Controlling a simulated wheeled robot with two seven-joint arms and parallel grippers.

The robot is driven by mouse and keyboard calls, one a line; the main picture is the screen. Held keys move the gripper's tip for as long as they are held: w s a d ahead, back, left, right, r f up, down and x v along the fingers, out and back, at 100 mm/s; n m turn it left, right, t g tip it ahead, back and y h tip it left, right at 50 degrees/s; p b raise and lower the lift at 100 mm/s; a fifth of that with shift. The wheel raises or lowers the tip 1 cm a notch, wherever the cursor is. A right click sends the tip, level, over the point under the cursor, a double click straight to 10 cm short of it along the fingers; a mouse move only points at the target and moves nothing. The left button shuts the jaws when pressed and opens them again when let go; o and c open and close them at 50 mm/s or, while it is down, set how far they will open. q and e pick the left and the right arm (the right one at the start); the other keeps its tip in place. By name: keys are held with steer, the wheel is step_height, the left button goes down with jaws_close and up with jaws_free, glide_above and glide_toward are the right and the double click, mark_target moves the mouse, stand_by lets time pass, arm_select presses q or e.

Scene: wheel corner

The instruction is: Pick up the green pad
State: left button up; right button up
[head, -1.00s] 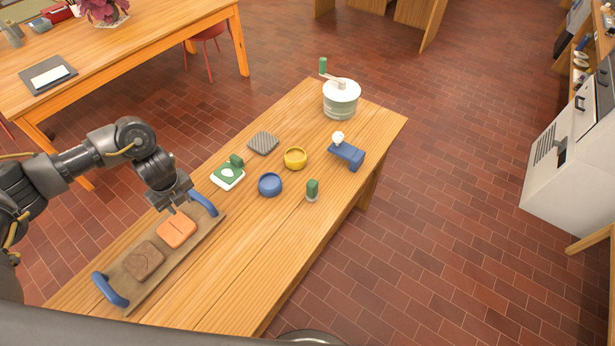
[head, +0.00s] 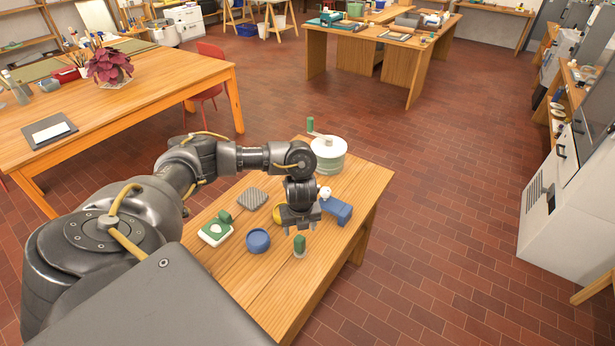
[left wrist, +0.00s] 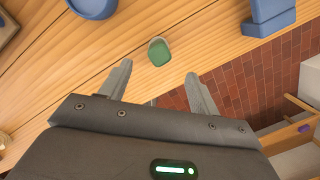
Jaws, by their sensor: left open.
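A small green pad (head: 299,243) with a pale base stands near the right edge of the wooden bench (head: 262,290). In the left wrist view the green pad (left wrist: 159,52) shows from above, just beyond the gap between the fingertips. My left gripper (head: 299,229) hangs over the bench, pointing down, close above the pad. In the left wrist view the gripper (left wrist: 158,76) is open, with a finger on each side and nothing between them. My right gripper is not in view.
A blue bowl (head: 257,240), a green-and-white block (head: 215,231), a grey ribbed pad (head: 252,198) and a blue stand (head: 336,209) are nearby. A white drum (head: 328,156) stands at the far end.

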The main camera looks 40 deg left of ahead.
mark_target(299, 238)
arm_select(q)
step_height(299, 238, down, 4)
steer(key=shift+w+a+f+b, duration=0.15)
steer(key=shift+f+b, duration=0.1)
steer(key=shift+b, duration=0.65)
steer(key=shift+w+a+f, duration=0.1)
steer(key=shift+f, duration=0.35)
steer(key=shift+w+a+f+p, duration=0.1)
steer(key=shift+a+f+p, duration=0.05)
steer(key=shift+f, duration=1)
steer(key=shift+a+f+p, duration=0.15)
steer(key=shift+f, duration=1.25)
steer(key=shift+c, duration=0.4)
steer(key=c, duration=1)
